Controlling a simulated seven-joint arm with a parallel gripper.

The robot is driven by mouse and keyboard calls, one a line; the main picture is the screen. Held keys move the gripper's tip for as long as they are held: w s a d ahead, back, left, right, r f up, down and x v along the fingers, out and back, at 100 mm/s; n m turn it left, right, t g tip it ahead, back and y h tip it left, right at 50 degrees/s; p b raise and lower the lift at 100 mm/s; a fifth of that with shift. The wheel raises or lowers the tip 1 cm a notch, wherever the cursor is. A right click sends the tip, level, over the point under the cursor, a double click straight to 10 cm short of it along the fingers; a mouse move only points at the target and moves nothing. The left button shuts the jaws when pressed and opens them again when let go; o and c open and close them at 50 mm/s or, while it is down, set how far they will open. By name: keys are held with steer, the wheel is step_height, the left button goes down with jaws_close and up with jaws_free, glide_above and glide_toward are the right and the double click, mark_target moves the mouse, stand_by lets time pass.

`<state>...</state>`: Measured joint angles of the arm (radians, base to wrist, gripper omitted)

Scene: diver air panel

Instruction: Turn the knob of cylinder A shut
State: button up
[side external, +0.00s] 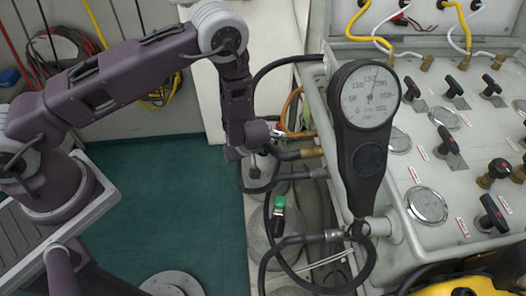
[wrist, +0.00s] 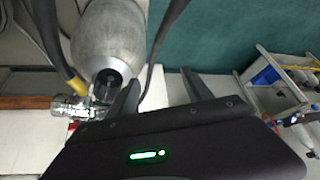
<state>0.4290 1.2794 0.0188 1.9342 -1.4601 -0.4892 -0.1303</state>
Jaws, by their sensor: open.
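A grey cylinder (wrist: 112,40) shows in the wrist view with a black knob (wrist: 107,82) at its near end and a metal valve fitting (wrist: 72,107) beside it. No label is readable, so I cannot tell whether it is cylinder A. My gripper (wrist: 160,80) is open, with nothing between its two dark fingers. The knob lies just left of the left finger, outside the gap; I cannot tell if they touch. In the side view my gripper (side external: 258,152) points down by the hoses left of the panel, and its fingertips are hard to make out.
A large pressure gauge (side external: 370,95) on a dark handle stands in front of the control panel (side external: 430,175) with several black knobs. Black hoses (side external: 290,240) loop below my gripper. A green-and-black connector (side external: 279,204) hangs there. The green floor (side external: 170,200) at left is open.

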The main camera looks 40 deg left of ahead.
steer(key=m, duration=0.4)
steer(key=m+t+y, duration=0.3)
steer(key=t, duration=1.1)
glide_toward(263, 154)
steer(key=a+x, duration=0.1)
steer(key=x, duration=0.9)
steer(key=shift+w+d, duration=0.25)
steer(key=shift+d, duration=0.05)
jaws_close()
steer(key=shift+m, duration=0.4)
